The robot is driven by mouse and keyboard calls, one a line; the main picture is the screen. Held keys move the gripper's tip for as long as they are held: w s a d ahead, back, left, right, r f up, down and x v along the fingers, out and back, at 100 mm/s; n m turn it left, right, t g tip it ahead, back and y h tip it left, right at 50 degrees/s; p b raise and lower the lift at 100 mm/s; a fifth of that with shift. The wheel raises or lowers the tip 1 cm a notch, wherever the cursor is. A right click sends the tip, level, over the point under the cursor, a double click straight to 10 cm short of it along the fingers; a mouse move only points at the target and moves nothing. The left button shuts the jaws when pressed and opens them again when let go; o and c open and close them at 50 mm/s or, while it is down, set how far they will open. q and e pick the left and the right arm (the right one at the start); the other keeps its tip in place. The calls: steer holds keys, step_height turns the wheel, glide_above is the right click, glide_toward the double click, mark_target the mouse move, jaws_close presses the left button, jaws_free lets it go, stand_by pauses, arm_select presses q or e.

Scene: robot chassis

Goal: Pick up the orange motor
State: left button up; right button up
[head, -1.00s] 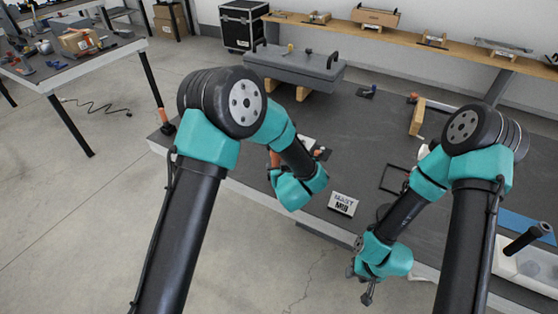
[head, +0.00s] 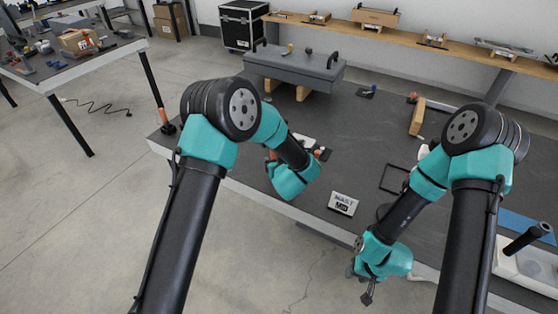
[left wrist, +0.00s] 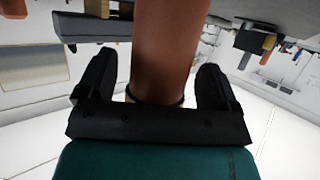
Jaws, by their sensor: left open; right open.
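The orange motor (left wrist: 170,45) shows in the left wrist view as a smooth orange-brown cylinder between the two black fingers of my left gripper (left wrist: 155,82). These fingers are open, one on each side, with gaps beside the cylinder. In the head view, my left wrist hides the left fingers and most of what is there. A small orange part (head: 270,154) shows just left of that wrist. My right gripper (head: 360,284) is open and empty, low over the floor in front of the workbench.
A second table (head: 70,65) stands at the left. The floor between is open.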

stand_by(0.4)
arm_select(q)
steer(key=c, duration=1.3)
steer(key=shift+r, duration=0.1)
steer(key=shift+r, duration=0.8)
step_height(320, 180, up, 2)
steer(key=shift+r, duration=0.1)
steer(key=s+d+r, duration=0.1)
steer(key=s, duration=1.5)
steer(key=shift+w, duration=0.1)
